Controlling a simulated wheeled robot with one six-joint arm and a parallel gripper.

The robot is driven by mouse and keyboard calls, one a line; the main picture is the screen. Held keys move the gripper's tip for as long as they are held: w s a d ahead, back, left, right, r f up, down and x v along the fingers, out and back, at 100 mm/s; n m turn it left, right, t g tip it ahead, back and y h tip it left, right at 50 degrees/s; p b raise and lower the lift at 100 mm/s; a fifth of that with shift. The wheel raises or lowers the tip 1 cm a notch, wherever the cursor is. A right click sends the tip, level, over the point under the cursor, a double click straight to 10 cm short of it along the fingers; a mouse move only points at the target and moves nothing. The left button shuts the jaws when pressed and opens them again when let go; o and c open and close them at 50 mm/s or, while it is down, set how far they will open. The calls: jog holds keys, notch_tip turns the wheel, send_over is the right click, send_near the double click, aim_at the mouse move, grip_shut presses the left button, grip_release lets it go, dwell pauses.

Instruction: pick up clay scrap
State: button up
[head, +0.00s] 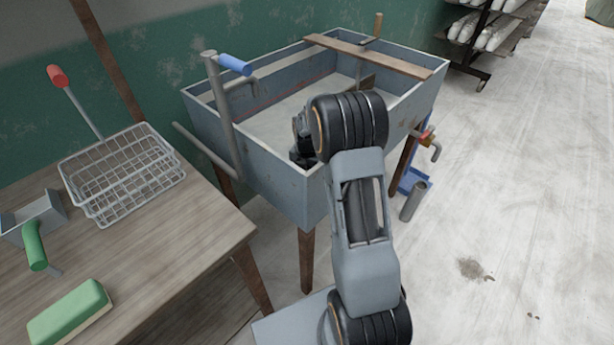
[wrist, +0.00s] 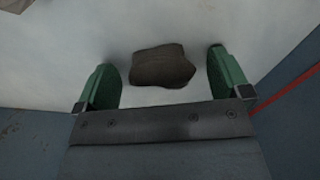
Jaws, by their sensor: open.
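The clay scrap (wrist: 163,66) is a dark brown, irregular lump on a pale surface in the wrist view. My gripper (wrist: 163,75) is open, with one green finger to the left of the scrap and one to the right. In the head view my arm reaches over the near side of a grey-blue trough (head: 270,190). There my arm and the trough wall hide the fingers and the scrap.
A wooden board (head: 370,56) lies across the trough's far end. A pipe tap with a blue handle (head: 235,65) stands at its left. A table (head: 150,245) at left holds a wire basket (head: 122,173) and a green sponge (head: 70,312). The floor at right is mostly open.

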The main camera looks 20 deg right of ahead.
jog(key=c, duration=1)
